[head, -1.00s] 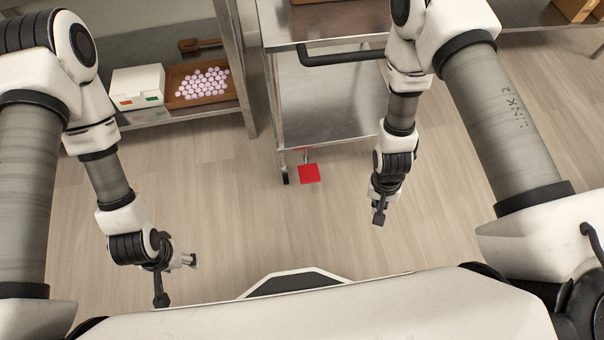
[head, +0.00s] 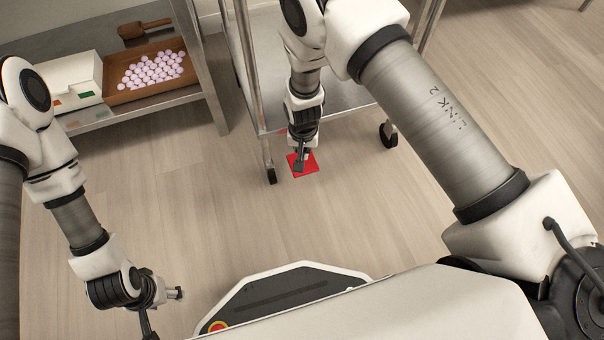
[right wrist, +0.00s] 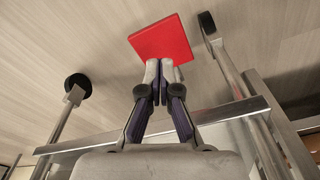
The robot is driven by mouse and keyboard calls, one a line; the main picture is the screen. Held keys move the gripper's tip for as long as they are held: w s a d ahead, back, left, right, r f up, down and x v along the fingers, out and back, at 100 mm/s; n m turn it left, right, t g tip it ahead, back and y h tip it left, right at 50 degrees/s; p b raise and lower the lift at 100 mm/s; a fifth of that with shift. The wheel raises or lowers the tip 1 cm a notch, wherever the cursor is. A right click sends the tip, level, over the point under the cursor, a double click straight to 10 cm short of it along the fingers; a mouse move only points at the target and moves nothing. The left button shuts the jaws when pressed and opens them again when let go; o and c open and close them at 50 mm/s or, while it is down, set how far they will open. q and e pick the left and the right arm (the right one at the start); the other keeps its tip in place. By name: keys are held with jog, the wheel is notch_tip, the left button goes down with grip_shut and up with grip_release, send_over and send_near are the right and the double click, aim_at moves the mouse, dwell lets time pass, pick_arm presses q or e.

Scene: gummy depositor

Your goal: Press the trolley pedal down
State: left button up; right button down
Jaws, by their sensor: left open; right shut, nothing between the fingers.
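The red trolley pedal (head: 313,164) is a flat square low at the near end of the metal trolley (head: 345,97). It also shows in the right wrist view (right wrist: 162,38), just beyond my fingertips. My right gripper (head: 299,168) is shut and empty, and in the head view it overlaps the pedal's left part. I cannot tell whether the fingertips touch the pedal. In the right wrist view the closed fingers (right wrist: 160,66) reach the pedal's near edge. My left gripper (head: 165,305) is open and empty over the floor at the lower left, away from the trolley.
Trolley wheels stand left (head: 271,176) and right (head: 388,134) of the pedal. At the left, a metal shelf (head: 140,111) holds a white box (head: 62,84) and a brown tray (head: 113,92) of pale round pieces. The floor (head: 200,215) in front is clear.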

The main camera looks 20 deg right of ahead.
jog(key=shift+r, duration=0.1)
jog(key=f+b, duration=0.4)
jog(key=b, duration=0.1)
jog(key=f+b, duration=0.2)
jog(key=f, duration=0.1)
jog(key=shift+w+d+b, duration=0.15)
jog(key=shift+w+b, duration=0.2)
notch_tip(320, 180, down, 3)
jog(key=shift+r+b, duration=0.1)
jog(key=shift+b, duration=1.05)
jog(key=shift+r+p, duration=0.25)
jog(key=shift+p, duration=0.05)
jog(key=s+p, duration=0.1)
jog(key=p, duration=0.1)
jog(key=s+a+r+p, duration=0.1)
jog(key=p, duration=0.2)
jog(key=shift+s, duration=0.4)
